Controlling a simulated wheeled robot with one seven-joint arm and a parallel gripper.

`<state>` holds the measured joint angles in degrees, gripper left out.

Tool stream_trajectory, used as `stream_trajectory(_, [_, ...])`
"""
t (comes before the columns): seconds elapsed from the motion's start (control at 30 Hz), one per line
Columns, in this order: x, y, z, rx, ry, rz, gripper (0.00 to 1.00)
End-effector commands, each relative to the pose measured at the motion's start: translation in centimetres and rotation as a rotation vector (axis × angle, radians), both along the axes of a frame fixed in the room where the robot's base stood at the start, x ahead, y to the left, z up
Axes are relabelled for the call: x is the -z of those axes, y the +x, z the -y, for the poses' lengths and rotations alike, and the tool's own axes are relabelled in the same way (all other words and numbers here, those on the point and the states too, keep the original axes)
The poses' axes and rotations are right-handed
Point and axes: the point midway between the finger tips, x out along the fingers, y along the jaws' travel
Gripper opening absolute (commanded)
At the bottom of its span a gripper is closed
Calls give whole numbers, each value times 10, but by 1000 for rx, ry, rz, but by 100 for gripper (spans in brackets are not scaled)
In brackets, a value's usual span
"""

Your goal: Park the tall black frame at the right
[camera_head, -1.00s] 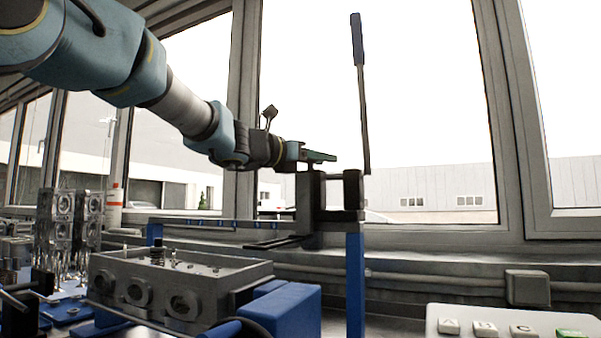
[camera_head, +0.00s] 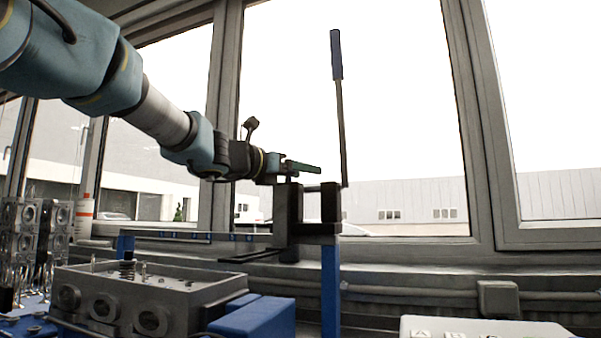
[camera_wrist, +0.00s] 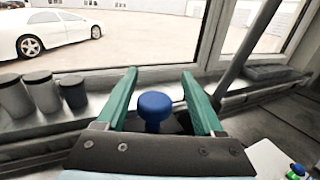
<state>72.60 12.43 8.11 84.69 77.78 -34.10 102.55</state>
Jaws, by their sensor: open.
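The tall black frame (camera_head: 288,222) stands at the right end of a rail on a blue support (camera_head: 330,290). A long lever with a blue grip (camera_head: 337,55) rises upright beside the frame's right block. My gripper (camera_head: 300,167) is over the frame's top in the head view. In the wrist view my gripper (camera_wrist: 160,80) has its two green fingers spread apart. A blue round knob (camera_wrist: 155,104) shows between them, nearer their bases; whether the fingers touch it cannot be told. The frame's lower part is not visible in the wrist view.
A grey engine block (camera_head: 150,300) and a blue block (camera_head: 255,318) are in front at lower left. Metal parts (camera_head: 35,240) and a white-and-red bottle (camera_head: 84,215) stand farther left. A white button panel (camera_head: 480,328) is at lower right. Windows lie behind.

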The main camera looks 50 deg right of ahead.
Motion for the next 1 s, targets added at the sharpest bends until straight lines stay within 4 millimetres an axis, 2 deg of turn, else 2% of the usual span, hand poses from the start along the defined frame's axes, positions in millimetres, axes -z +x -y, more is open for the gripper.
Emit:
stream_trajectory(0.17, [1, 3, -12, -2, -1, 1, 69])
stream_trajectory(0.6, [1, 13, -91, -2, -1, 1, 69])
stream_trajectory(0.8, [1, 15, -106, 0, 0, 0, 69])
stream_trajectory(1.0, [0, 15, -107, 0, 0, 0, 69])
